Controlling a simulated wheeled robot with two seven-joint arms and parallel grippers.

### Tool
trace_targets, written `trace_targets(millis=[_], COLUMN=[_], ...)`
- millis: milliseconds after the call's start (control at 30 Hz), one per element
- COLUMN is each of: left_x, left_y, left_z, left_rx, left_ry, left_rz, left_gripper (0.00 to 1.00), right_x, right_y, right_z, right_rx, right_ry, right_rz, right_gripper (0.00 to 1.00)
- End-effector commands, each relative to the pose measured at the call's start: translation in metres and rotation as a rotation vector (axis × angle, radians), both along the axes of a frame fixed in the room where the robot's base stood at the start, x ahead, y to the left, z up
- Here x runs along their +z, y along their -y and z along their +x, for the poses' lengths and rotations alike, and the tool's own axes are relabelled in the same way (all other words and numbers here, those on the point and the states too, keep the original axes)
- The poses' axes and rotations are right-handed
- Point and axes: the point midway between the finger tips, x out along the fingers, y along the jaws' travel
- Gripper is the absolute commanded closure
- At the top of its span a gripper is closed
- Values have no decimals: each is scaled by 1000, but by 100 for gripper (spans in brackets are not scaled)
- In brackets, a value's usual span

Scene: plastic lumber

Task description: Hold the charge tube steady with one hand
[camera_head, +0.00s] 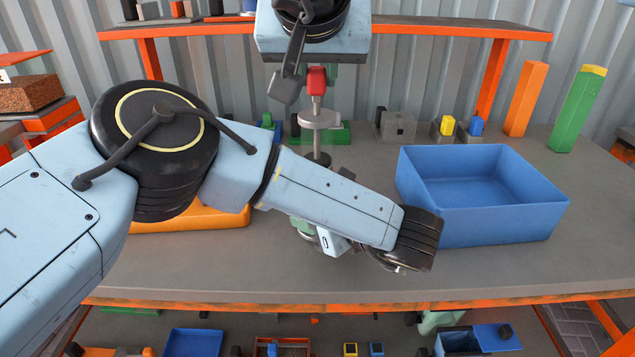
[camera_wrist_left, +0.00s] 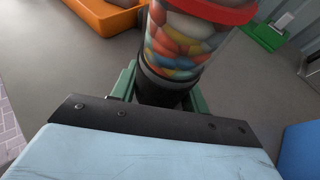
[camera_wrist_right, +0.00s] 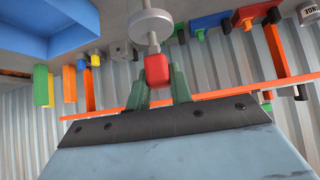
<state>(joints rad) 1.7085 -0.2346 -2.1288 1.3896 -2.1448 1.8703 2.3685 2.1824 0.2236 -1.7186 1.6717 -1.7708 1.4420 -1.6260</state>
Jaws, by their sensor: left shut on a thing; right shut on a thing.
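The charge tube (camera_wrist_left: 190,45) is clear, filled with multicoloured pellets, with a red rim and a black lower end. My left gripper (camera_wrist_left: 160,92) is shut on its black end, green fingers on either side. In the head view my left forearm hides most of the tube and left gripper. My right gripper (camera_wrist_right: 158,90) is shut on the red knob (camera_wrist_right: 156,70) of a plunger with a grey disc (camera_wrist_right: 150,24) and rod. In the head view the red knob (camera_head: 316,82) and disc (camera_head: 319,119) stand upright above my left forearm.
A blue bin (camera_head: 484,215) stands at right on the grey table. An orange tray (camera_head: 190,216) lies at left, partly behind my left arm. Small blocks, an orange post (camera_head: 526,98) and a green post (camera_head: 577,108) stand at the back. The front strip is clear.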

Motion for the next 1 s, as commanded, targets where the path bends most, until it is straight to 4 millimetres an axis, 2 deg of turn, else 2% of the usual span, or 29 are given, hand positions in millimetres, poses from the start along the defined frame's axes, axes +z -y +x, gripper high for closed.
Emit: trace_targets(millis=[33,233,600,1000], left_x=[5,7,6,3], left_y=[0,0,0,0], left_z=[2,2,3,1], left_rx=[3,4,4,2], left_ry=[11,16,17,7], left_rz=[1,2,2,2], left_gripper=[93,93,93,93], right_x=[-6,-6,12,16], right_y=[0,1,0,0], right_z=[0,-1,-1,0], right_rx=[0,0,1,0], right_ry=[-11,-16,-15,-6], right_rz=[-6,-9,-8,-5], right_gripper=[100,100,100,100])
